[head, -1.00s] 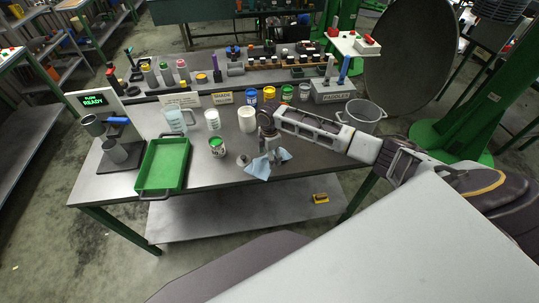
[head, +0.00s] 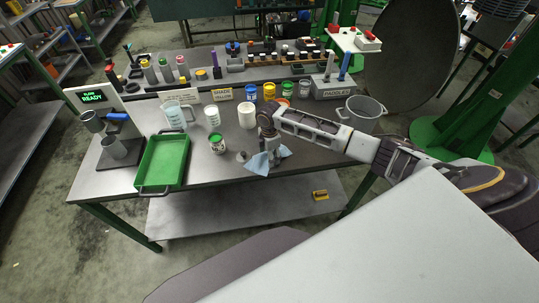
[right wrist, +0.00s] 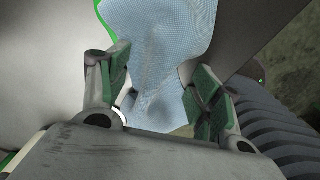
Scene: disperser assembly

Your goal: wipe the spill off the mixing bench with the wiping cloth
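The light-blue wiping cloth (head: 259,164) is on the front part of the mixing bench (head: 215,180), near its front edge. My right gripper (head: 267,150) is over it, fingers pointing down. In the right wrist view, the cloth (right wrist: 155,45) is bunched between the two fingers of my right gripper (right wrist: 157,95) and spreads out beyond them. The gripper looks shut on the cloth, with its folds keeping the fingers apart. I cannot make out the spill; the cloth and gripper cover part of the bench there. My left gripper is not in view.
A green tray (head: 163,162) lies to the left. A metal pot (head: 361,109) is at right.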

